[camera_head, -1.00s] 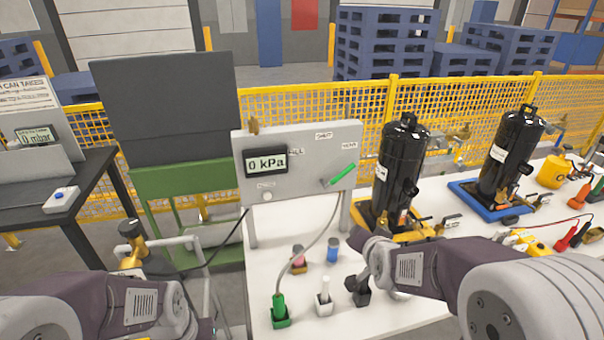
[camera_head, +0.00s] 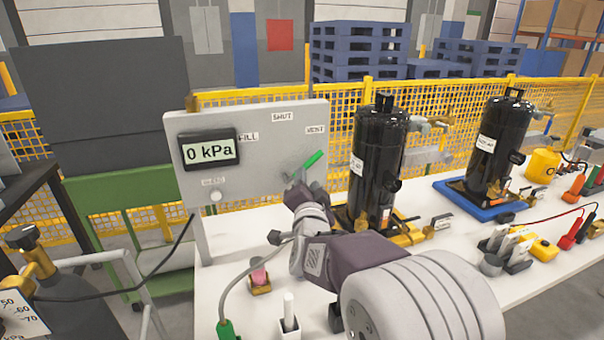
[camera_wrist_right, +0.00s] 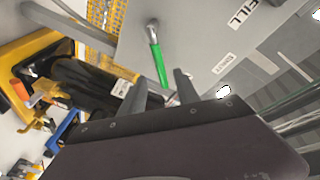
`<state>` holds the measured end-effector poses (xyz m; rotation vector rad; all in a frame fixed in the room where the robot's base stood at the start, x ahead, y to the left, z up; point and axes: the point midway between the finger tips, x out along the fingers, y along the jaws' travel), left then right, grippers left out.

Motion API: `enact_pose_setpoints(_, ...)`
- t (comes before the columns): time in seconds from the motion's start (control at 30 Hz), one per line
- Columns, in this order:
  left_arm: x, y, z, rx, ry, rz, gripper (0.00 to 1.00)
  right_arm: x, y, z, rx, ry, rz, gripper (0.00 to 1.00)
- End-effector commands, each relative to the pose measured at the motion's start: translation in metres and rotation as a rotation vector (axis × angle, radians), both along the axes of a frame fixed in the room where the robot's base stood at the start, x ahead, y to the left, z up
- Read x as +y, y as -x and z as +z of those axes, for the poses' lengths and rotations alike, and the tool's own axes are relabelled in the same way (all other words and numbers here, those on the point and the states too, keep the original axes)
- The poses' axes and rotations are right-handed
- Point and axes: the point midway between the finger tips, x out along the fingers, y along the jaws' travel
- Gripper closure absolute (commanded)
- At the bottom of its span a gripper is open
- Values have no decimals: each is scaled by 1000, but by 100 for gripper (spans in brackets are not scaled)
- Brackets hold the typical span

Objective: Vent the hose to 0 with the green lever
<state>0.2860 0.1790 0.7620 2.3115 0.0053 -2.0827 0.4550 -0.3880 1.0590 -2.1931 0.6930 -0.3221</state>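The green lever (camera_head: 312,160) is on the grey panel (camera_head: 262,150) and points up and right, towards the VENT label (camera_head: 315,129). The panel's display (camera_head: 209,150) reads 0 kPa. My right gripper (camera_head: 306,184) is at the panel, partly hidden by its own wrist. In the right wrist view its two fingers (camera_wrist_right: 161,80) are open, with the free end of the green lever (camera_wrist_right: 158,62) between the tips and no clear contact. The grey hose (camera_head: 240,281) curves down to a green fitting (camera_head: 226,329) at the bottom edge. My left gripper is out of view.
Two black compressors (camera_head: 378,165) (camera_head: 497,145) stand on the white table (camera_head: 450,266) to the right. A white marker-like piece (camera_head: 288,314) and a pink-topped piece (camera_head: 259,276) stand near the hose. A brass valve with a black knob (camera_head: 35,260) is at the left.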

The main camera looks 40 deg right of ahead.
Motion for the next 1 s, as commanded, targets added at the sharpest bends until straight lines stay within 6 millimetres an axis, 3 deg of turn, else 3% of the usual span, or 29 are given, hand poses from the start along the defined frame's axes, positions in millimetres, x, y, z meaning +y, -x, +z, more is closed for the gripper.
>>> enact_pose_setpoints(0.5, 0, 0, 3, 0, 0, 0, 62, -48, -68, 1, 1, -1, 0, 62)
enact_pose_setpoints(0.83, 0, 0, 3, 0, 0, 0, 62, -51, -74, 1, 2, 0, 2, 62)
enact_pose_setpoints(0.97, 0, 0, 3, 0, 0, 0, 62, -51, -74, 1, 2, 0, 2, 96)
enact_pose_setpoints(1.0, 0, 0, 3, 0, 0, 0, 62, -51, -74, 1, 2, 0, 2, 100)
